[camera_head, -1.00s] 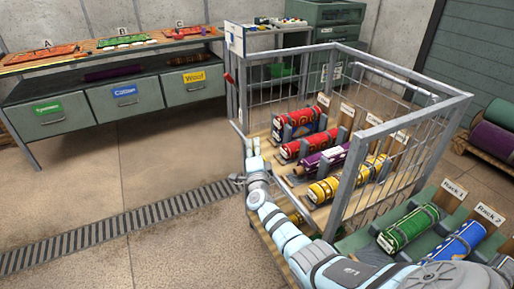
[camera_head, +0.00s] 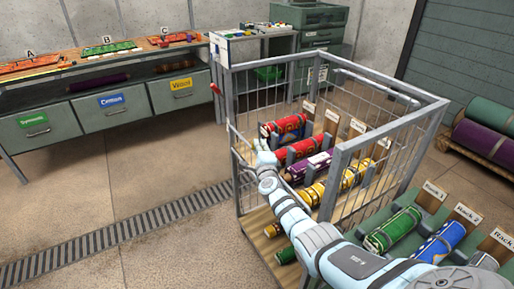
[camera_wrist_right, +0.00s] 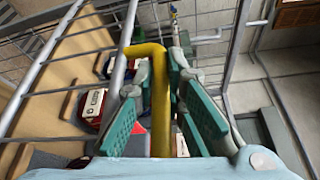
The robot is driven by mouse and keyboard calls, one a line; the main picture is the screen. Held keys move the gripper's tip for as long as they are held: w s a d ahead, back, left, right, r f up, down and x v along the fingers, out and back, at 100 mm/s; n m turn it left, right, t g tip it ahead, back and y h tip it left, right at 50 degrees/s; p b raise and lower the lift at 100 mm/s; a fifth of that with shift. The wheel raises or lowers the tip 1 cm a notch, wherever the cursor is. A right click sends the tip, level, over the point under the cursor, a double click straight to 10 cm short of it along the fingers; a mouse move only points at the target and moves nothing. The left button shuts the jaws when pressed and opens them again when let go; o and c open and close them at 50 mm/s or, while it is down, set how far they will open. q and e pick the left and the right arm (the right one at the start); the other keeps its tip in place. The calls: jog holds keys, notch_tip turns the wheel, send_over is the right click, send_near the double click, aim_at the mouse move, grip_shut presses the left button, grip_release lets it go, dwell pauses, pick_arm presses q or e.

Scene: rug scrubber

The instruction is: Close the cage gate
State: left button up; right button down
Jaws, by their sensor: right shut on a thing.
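The grey wire cage (camera_head: 341,152) stands at the centre right in the head view, with rolled rugs inside. My right gripper (camera_head: 261,143) is at the cage's left side, partly hidden by its own wrist. In the right wrist view my right gripper (camera_wrist_right: 158,100) is shut on a yellow handle (camera_wrist_right: 160,110). The handle joins a grey upright bar (camera_wrist_right: 124,55) beside a wire mesh panel (camera_wrist_right: 72,58), which looks like the gate. How far the gate stands open cannot be told. My left gripper is not in view.
A red rug roll (camera_head: 285,126) and a yellow one (camera_head: 312,194) lie on the cage's racks. A green rug roll (camera_head: 393,230) lies on a rack at the lower right. A workbench with drawers (camera_head: 124,101) stands at the back left. The floor (camera_head: 110,190) left of the cage is clear.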

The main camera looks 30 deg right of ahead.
dwell(0.3)
jog(key=c, duration=1.9)
grip_release()
jog(key=s+a+f+n+g+y+p, duration=0.1)
jog(key=s+a+f+n+g+y, duration=0.2)
jog(key=s+f, duration=0.45)
jog(key=s+a+f+n+g+y, duration=0.1)
jog(key=s+a+f+n, duration=0.2)
jog(key=s+f+n, duration=0.5)
jog(key=s+a+f+n+g+y+p, duration=0.1)
jog(key=s+a+f+n, duration=0.2)
jog(key=f, duration=0.8)
jog(key=s+a+f+n+g, duration=0.1)
jog(key=s+f+n+g, duration=0.2)
jog(key=s, duration=1.1)
jog(key=s+a+f+n+g, duration=0.2)
jog(key=s+f, duration=0.5)
jog(key=s, duration=0.7)
jog(key=s+a+f+n+g+y, duration=0.1)
jog(key=s+f+n+g, duration=0.3)
jog(key=s, duration=1.1)
jog(key=shift+a+f+n+g+p, duration=0.15)
jog(key=shift+a+f+n, duration=0.15)
jog(key=shift+f+n, duration=0.3)
jog(key=shift+a+f+n+g+p, duration=0.15)
jog(key=shift+a+f+n, duration=0.15)
jog(key=shift+f+n, duration=0.25)
